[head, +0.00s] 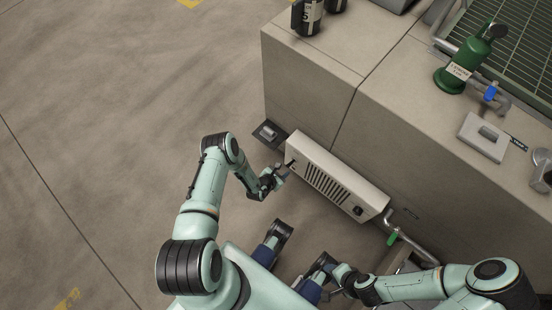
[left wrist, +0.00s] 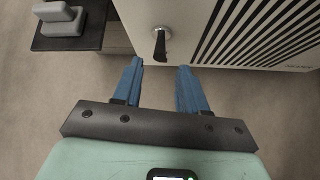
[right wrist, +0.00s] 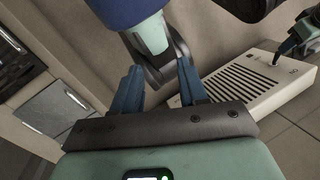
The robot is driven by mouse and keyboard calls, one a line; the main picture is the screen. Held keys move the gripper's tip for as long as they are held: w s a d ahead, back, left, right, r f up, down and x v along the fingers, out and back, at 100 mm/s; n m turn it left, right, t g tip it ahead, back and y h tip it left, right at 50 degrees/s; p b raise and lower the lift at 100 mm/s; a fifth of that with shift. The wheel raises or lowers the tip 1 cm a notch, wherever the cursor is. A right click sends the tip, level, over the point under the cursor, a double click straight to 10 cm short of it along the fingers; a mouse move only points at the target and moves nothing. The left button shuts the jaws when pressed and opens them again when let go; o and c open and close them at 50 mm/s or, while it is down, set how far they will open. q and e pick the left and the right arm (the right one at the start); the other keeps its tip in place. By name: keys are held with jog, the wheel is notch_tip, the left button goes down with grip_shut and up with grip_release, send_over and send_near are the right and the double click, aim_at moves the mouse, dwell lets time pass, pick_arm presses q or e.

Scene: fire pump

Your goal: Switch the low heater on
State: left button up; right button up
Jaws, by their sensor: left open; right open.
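The low heater (head: 325,176) is a white box with dark vent slots, low against the beige block. In the left wrist view, its face (left wrist: 190,20) carries a black lever switch (left wrist: 161,46) on a round silver base, pointing down. My left gripper (head: 280,178) is at the heater's left end. In the left wrist view its open blue fingers (left wrist: 159,66) straddle the switch's line, just short of it, with nothing between them. My right gripper (right wrist: 160,78) is open and low near my base, away from the heater (right wrist: 255,88), which shows at right in the right wrist view.
A dark plate with a grey pedal-like block (head: 268,132) lies left of the heater. A pipe with a green handle (head: 392,238) is at its right end. A green bottle-shaped unit (head: 462,68) stands on the block top. The floor at left is clear.

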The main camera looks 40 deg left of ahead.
pick_arm(q)
jog(key=shift+p+v, duration=0.55)
jog(key=shift+v, duration=1.8)
pick_arm(e)
jog(key=shift+s+a+r, duration=0.1)
jog(key=shift+s+r, duration=0.4)
jog(key=shift+r, duration=0.2)
pick_arm(q)
jog(key=shift+f, duration=0.1)
